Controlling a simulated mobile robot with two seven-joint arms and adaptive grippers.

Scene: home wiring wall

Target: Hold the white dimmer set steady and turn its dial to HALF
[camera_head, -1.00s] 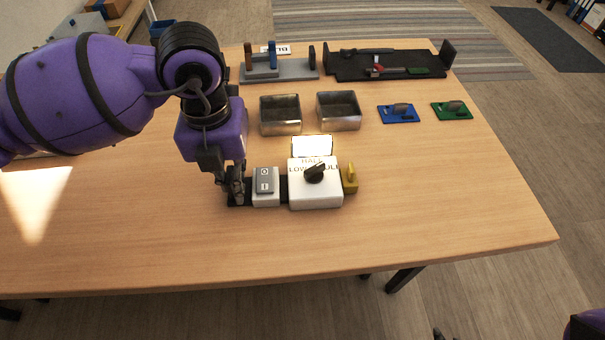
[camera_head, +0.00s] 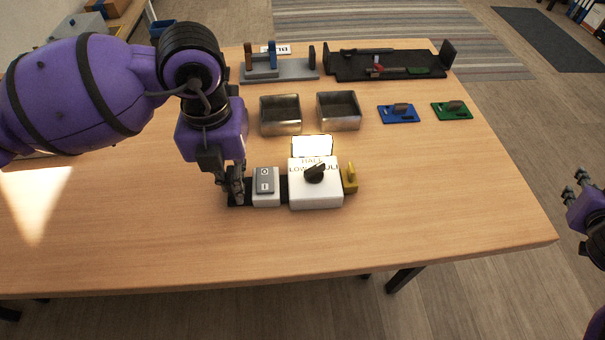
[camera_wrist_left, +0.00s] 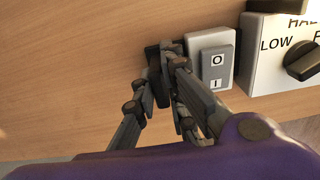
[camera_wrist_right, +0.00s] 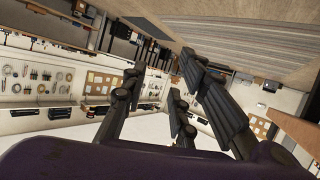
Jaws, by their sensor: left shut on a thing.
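The white dimmer set stands on the table near its front, with a white dial box (camera_head: 316,197) marked LOW, HALF and FULL and a black dial (camera_head: 314,173). The dial's exact pointing is hard to tell. A white switch with a grey rocker (camera_head: 265,181) sits to its left on the same black base (camera_head: 283,190). My left gripper (camera_head: 236,194) is shut on the left end of the base, also seen in the left wrist view (camera_wrist_left: 163,75). My right gripper (camera_head: 574,184) is open and empty, off the table's right edge. The dial also shows in the left wrist view (camera_wrist_left: 302,62).
A yellow part (camera_head: 350,180) is at the set's right end and a lit white panel (camera_head: 312,146) behind it. Two metal bins (camera_head: 280,127), a blue plate (camera_head: 398,117) and a green plate (camera_head: 452,115) lie further back. The table's front right is clear.

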